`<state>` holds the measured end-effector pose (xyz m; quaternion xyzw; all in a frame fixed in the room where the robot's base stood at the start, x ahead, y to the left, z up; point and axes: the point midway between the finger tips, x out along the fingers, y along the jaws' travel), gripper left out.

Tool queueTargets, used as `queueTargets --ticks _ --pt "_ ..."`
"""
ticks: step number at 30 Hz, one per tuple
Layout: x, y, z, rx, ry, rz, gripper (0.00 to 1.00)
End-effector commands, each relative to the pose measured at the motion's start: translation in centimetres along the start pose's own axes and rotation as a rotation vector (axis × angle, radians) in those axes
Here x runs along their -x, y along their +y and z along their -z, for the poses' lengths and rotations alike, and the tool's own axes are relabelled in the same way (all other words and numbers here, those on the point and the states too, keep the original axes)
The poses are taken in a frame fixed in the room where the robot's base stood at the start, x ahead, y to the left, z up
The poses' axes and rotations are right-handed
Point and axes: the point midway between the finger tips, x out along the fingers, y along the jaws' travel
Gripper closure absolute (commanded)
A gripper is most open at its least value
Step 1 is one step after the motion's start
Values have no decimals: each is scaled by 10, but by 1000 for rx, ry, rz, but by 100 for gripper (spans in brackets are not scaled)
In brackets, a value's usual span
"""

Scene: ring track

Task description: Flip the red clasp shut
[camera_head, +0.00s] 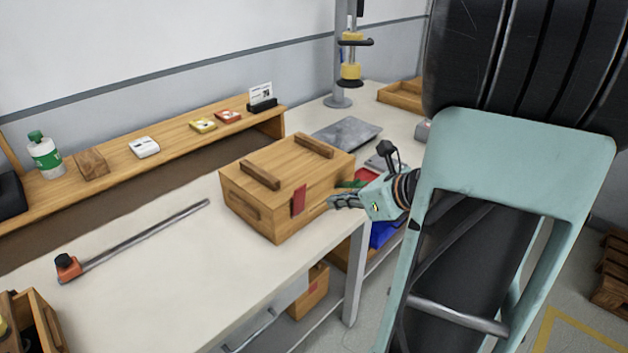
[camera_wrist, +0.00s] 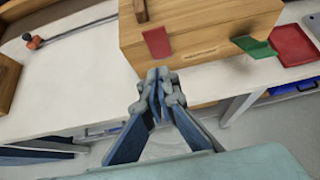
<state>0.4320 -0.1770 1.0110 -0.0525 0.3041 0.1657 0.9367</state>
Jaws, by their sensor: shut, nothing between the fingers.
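The wooden box (camera_head: 250,212) stands on the workbench with its lid down. The red clasp (camera_head: 299,200) is a small flat flap at the lid edge on the box's near right face; it also shows in the wrist view (camera_wrist: 157,42). I cannot tell whether it lies flat or stands off the face. A green clasp (camera_wrist: 255,46) juts out farther right on the box. My gripper (camera_head: 334,203) is shut and empty, right of the red clasp in the head view. In the wrist view its fingertips (camera_wrist: 158,76) are just below the red clasp, seemingly apart from it.
A red tray (camera_wrist: 295,45) lies right of the box. A grey plate (camera_head: 346,133) lies behind it. A metal bar with an orange end (camera_head: 68,266) lies on the bench (camera_head: 180,270) to the left. The bench edge runs below the box. A shelf (camera_head: 175,150) stands behind.

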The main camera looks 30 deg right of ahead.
Motion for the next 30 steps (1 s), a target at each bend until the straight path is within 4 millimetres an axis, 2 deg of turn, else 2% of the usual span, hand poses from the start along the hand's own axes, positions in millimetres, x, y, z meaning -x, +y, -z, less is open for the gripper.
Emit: queueTargets --ticks 1,6,12,18,30 --pt "-14 1 2 -2 1 -4 100" --pt "-50 0 2 0 1 -2 100" --pt "-70 0 -19 2 0 0 100" --pt "-80 -1 -28 2 0 2 100" --pt "-81 -1 -30 2 0 2 100"
